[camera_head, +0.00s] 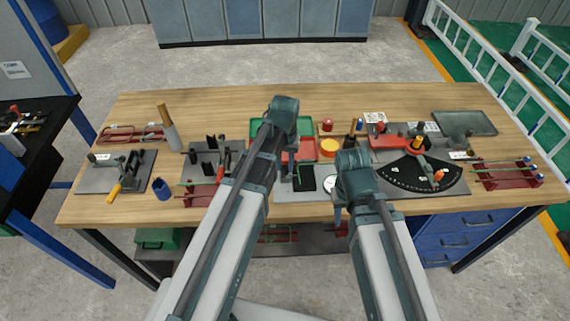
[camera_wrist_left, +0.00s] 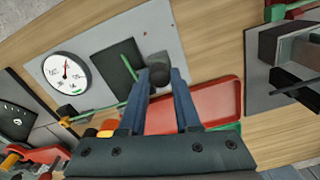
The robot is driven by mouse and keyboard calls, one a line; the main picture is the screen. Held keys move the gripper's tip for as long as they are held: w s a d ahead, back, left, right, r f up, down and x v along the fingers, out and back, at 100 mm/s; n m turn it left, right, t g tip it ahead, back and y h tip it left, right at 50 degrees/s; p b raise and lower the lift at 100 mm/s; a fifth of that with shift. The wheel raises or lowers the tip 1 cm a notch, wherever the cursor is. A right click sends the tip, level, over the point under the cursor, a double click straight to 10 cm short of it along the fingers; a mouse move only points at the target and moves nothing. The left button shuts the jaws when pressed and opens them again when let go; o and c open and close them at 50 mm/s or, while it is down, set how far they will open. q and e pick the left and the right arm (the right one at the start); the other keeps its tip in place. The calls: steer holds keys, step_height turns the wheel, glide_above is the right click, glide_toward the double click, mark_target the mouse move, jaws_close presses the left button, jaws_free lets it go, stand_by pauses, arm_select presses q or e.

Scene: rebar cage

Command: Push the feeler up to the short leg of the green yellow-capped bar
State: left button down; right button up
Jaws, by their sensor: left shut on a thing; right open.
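In the left wrist view a round black knob (camera_wrist_left: 158,69) sits between the fingertips of my left gripper (camera_wrist_left: 160,76), which is shut on it. I take the knob to be the feeler's. My right gripper (camera_head: 338,214) is open and low at the bench's front edge.
A white dial gauge (camera_wrist_left: 65,72) lies on the grey plate (camera_wrist_left: 152,28). A red tray (camera_wrist_left: 222,98) is close to my left fingers. A black angle scale (camera_head: 408,174) stands at the right. Racks and tools fill the bench (camera_head: 220,100); its back strip is clear.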

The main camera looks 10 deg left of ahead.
mark_target(287, 166)
stand_by(0.6)
arm_select(q)
steer(key=shift+w+d, duration=0.1)
steer(key=shift+d, duration=0.2)
steer(key=c, duration=0.6)
jaws_free()
step_height(287, 166, up, 14)
steer(key=p, duration=1.3)
steer(key=shift+f+p, duration=0.1)
steer(key=shift+p, duration=0.3)
